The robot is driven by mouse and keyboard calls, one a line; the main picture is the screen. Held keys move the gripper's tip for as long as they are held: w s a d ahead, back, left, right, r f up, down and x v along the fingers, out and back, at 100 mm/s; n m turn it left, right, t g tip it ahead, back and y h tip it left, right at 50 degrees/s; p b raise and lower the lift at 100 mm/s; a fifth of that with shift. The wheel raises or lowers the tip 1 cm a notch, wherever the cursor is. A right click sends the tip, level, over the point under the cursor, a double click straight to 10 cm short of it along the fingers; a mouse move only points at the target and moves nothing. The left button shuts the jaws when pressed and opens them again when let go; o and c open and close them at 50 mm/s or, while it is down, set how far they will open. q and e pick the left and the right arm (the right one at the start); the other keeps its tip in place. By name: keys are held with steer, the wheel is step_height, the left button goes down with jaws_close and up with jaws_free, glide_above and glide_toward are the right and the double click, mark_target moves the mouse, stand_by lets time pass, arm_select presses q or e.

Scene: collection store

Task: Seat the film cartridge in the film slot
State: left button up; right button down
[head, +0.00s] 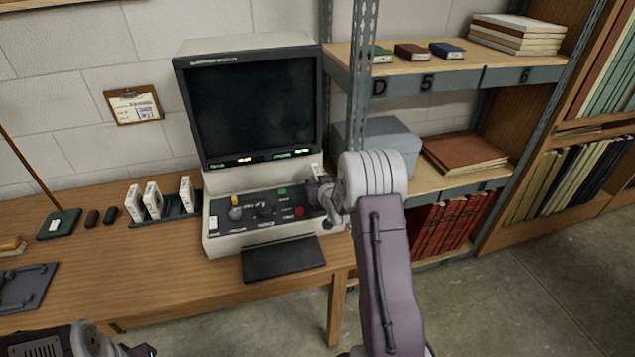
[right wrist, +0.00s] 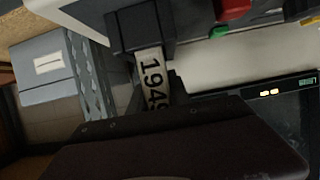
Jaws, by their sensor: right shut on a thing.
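My right gripper (head: 319,186) is at the right end of the reader's control panel, shut on the film cartridge (head: 316,169). The cartridge is pale and upright, with only its top showing in the head view. In the right wrist view its label (right wrist: 153,78) reads "194" and a partly covered digit. One end meets a black block (right wrist: 140,30) on the panel, seemingly the film slot. I cannot tell how deep the cartridge sits. The gripper (right wrist: 165,112) covers the other end. Part of my left arm shows at the bottom left of the head view; its jaws are not clear.
The reader (head: 250,105) has a dark screen, and a black plate (head: 284,258) juts out in front. Several white cartridges (head: 153,200) stand in a dark rack to its left. A metal shelf post (head: 359,90) rises close behind my right arm.

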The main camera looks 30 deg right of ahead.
steer(key=shift+f+b, duration=0.35)
steer(key=shift+f, duration=0.15)
steer(key=c, duration=1.5)
jaws_free()
steer(key=shift+s+a+r, duration=0.1)
steer(key=shift+s+r, duration=0.2)
steer(key=shift+s, duration=0.15)
steer(key=p+v, duration=0.1)
steer(key=v, duration=0.9)
steer(key=shift+p, duration=0.4)
steer(key=shift+a, duration=0.15)
